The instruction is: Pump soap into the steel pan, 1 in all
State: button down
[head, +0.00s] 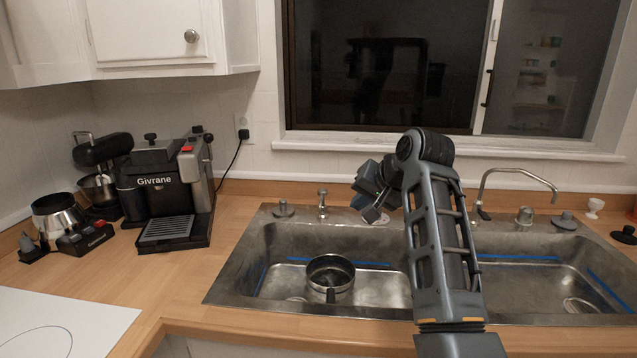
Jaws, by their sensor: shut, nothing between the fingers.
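The steel pan (331,275) sits in the left basin of the sink, upright, with its short dark handle toward me. It looks empty from here, though its floor is only partly visible. A small metal pump (322,205), which looks like the soap dispenser, stands on the sink's back ledge behind the pan. My gripper (371,214) is shut and empty. In the picture it is to the right of the pump and above and right of the pan, apart from both.
The faucet (515,174) rises behind the right basin (540,285). Dark stoppers (283,209) and a small white cup (594,207) stand along the back. A coffee machine (166,188) and a stand mixer (100,170) occupy the left counter. The window sill (440,147) is behind my arm.

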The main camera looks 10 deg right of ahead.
aim_at(321, 192)
jog(key=i, duration=1.1)
